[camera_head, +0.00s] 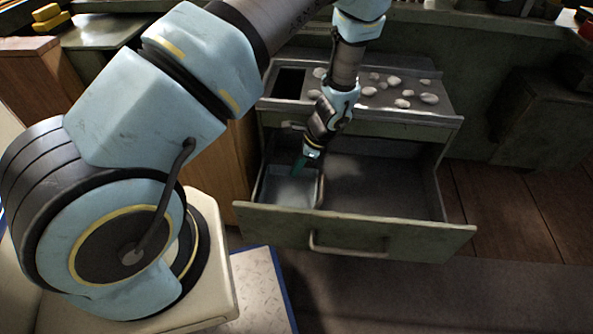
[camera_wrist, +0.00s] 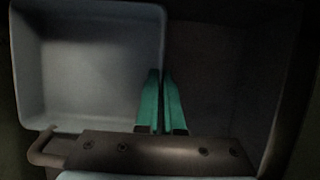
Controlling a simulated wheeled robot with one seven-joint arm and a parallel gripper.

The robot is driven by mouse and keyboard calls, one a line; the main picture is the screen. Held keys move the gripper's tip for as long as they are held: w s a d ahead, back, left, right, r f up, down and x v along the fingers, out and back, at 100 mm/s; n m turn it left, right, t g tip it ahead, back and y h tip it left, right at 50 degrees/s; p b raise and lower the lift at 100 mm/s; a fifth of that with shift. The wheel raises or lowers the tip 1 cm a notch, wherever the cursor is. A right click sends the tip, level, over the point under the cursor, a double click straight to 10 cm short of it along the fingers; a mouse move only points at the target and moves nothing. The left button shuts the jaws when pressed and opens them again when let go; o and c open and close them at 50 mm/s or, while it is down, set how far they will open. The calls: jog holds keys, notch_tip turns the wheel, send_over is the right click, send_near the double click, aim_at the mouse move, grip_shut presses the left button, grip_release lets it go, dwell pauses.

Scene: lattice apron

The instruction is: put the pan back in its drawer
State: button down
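The pan (camera_head: 288,192) is a pale grey-blue rectangular tray with rounded corners. It is inside the pulled-out drawer (camera_head: 352,236), at the left, level with the drawer's walls or below them. In the wrist view the pan (camera_wrist: 90,70) fills the left half, empty. My gripper (camera_head: 301,162) reaches down into the drawer at the pan's right side. In the wrist view its green fingers (camera_wrist: 160,72) are close together, one on each side of the pan's right wall, and look shut on it. I cannot tell whether the pan rests on the drawer floor.
The drawer floor right of the pan is bare (camera_head: 380,190). Above the drawer is a counter top (camera_head: 440,112) with several pale stones and a dark rectangular opening (camera_head: 288,83) at its left. A wooden cabinet (camera_head: 222,165) stands left of the drawer.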

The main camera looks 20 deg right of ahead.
jog(key=shift+f, duration=0.35)
jog(key=shift+f, duration=0.2)
jog(key=c, duration=1)
grip_release()
jog(key=shift+r, duration=0.1)
jog(key=shift+c, duration=0.2)
jog(key=p+v, duration=0.2)
jog(key=v, duration=1)
jog(key=shift+r+p, duration=0.15)
jog(key=shift+p, duration=0.2)
